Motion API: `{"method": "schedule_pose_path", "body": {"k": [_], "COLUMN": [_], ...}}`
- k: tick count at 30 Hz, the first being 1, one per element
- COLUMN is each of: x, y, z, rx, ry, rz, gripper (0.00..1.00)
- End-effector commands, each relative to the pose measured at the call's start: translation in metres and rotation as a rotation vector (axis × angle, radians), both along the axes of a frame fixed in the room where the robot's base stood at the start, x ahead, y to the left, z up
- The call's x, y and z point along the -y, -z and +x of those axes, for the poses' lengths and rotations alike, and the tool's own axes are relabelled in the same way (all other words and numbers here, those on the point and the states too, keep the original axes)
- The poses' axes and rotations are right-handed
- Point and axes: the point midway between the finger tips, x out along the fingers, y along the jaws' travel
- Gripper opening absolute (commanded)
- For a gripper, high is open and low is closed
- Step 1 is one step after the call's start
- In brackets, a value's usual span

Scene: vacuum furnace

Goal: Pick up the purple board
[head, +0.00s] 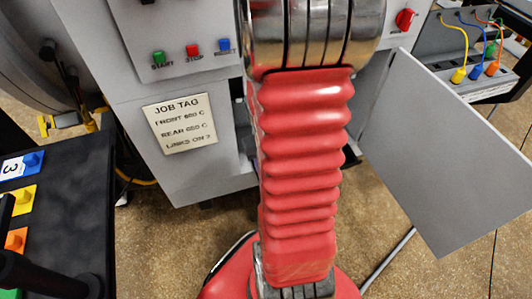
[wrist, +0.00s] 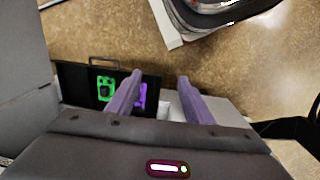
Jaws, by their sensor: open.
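In the wrist view, the purple board (wrist: 143,93) shows in a black drawer-like holder (wrist: 75,80), just right of a green board (wrist: 106,88). My gripper (wrist: 160,77) is open, with its two fingers apart and nothing visibly held between them. The left finger overlaps the purple board in the picture and hides part of it. I cannot tell whether the finger touches the board. My gripper and the purple board are not in the head view.
In the head view, a grey cabinet carries buttons and a job tag (head: 180,124). An open grey panel (head: 450,150) stands at the right, near coloured cables (head: 475,70). A black table (head: 75,195) with coloured tags is at the left. Speckled floor lies below.

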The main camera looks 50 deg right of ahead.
Motion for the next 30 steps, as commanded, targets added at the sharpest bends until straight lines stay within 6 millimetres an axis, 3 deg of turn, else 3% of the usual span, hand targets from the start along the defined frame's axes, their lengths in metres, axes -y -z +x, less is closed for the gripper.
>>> {"method": "schedule_pose_path", "body": {"k": [15,30], "x": [0.058,0.076], "y": [0.125,0.244], "z": [-0.047,-0.083], "rx": [0.016,0.166], "ry": [0.059,0.069], "rz": [0.021,0.010], "gripper": [0.47,0.47]}}
